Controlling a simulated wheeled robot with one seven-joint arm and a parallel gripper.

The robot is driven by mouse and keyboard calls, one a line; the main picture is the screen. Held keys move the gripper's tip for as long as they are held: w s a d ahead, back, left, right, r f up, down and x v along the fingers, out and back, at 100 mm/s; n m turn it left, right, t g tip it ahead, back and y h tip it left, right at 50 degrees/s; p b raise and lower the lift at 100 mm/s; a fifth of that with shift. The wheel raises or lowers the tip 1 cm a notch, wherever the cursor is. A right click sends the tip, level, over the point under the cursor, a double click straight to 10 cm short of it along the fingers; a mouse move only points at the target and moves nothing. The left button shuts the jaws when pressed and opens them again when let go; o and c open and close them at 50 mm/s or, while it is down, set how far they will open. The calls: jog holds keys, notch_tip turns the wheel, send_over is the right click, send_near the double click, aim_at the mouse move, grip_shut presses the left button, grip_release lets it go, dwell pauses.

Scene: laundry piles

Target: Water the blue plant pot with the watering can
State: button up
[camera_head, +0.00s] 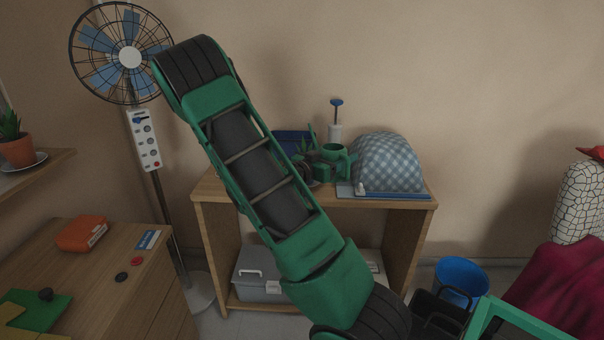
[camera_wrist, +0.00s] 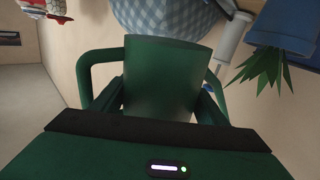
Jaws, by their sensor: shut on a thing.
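My gripper (camera_wrist: 165,105) is shut on a green watering can (camera_wrist: 165,65), whose body fills the middle of the wrist view. The can also shows small in the head view (camera_head: 335,163), above the wooden side table; its tilt is hard to tell. The blue plant pot (camera_wrist: 282,22) with pointed green leaves (camera_wrist: 262,68) is at the upper right of the wrist view, which is upside down. The pot is apart from the can in that view. In the head view my arm hides most of the area around the pot, and a blue patch (camera_head: 290,138) shows behind it.
A white pump bottle (camera_wrist: 235,42) and a checkered dome (camera_head: 388,162) stand at the back and right of the wooden side table (camera_head: 210,188). A fan (camera_head: 130,57) stands at the left. A blue bin (camera_head: 462,277) is on the floor at the right.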

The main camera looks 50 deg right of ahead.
aim_at(338, 145)
jog(key=shift+r+m, duration=0.25)
jog(key=shift+m, duration=0.25)
jog(key=shift+r, duration=3)
